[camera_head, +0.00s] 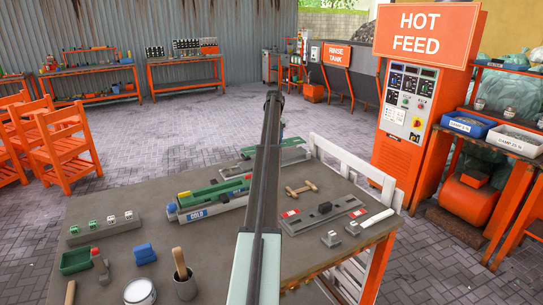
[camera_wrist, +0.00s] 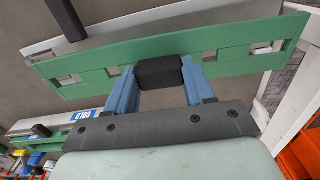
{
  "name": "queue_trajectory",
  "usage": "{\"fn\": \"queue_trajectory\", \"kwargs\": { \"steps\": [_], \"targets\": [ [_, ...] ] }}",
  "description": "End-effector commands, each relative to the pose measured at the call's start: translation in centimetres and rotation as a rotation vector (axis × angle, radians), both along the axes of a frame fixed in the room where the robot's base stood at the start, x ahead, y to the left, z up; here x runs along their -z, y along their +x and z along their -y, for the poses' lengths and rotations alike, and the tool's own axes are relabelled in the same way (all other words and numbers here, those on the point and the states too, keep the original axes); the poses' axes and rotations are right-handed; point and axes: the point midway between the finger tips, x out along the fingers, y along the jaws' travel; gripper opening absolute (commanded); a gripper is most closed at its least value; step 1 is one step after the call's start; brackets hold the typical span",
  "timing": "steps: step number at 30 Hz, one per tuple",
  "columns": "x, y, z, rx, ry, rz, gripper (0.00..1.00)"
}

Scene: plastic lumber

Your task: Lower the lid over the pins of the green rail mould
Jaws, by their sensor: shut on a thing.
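My gripper (camera_wrist: 158,75) is shut on the black block handle (camera_wrist: 158,72) of a long green lid (camera_wrist: 95,85). The lid has several cut-out slots along it and spans most of the wrist view. A pale grey bar with a green edge (camera_wrist: 190,28), apparently the rail mould, lies just beyond the lid, with a dark post (camera_wrist: 66,18) over it. In the head view, a green piece (camera_head: 290,142) shows behind my arm, which hides my gripper there. Pins are not clearly visible. I cannot tell whether lid and mould touch.
A green-topped mould labelled COLD (camera_head: 198,213) sits mid-table. A grey plate with red marks (camera_head: 322,213) and a wooden-handled tool (camera_head: 301,188) lie to the right. A white slatted rack (camera_head: 355,168) stands beside the table.

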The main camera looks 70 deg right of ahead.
Motion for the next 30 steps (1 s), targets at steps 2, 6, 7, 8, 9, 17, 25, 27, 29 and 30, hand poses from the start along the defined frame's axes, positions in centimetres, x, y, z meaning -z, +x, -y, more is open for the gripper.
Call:
{"fn": "queue_trajectory", "kwargs": {
  "steps": [2, 6, 7, 8, 9, 17, 25, 27, 29, 30],
  "targets": [
    [-0.1, 0.7, -0.1, -0.007, 0.002, -0.001, 0.00],
    [-0.7, 3.5, -0.9, -0.033, 0.006, -0.004, 0.00],
    [-1.1, 4.3, -1.1, -0.041, 0.007, -0.005, 0.00],
    [-1.5, 5.2, -1.4, -0.049, 0.008, -0.006, 0.00],
    [-2.1, 6.3, -2.1, -0.062, 0.008, -0.006, 0.00],
    [-5.9, 12.1, -9.6, -0.137, 0.016, -0.013, 0.00],
    [-8.6, 14.9, -18.4, -0.198, 0.019, -0.019, 0.00],
    [-9.0, 15.2, -20.5, -0.215, 0.021, -0.021, 0.00],
    [-9.3, 15.3, -22.2, -0.249, 0.022, -0.022, 0.00],
    [-9.5, 15.3, -23.4, -0.280, 0.022, -0.022, 0.00]
  ]
}}
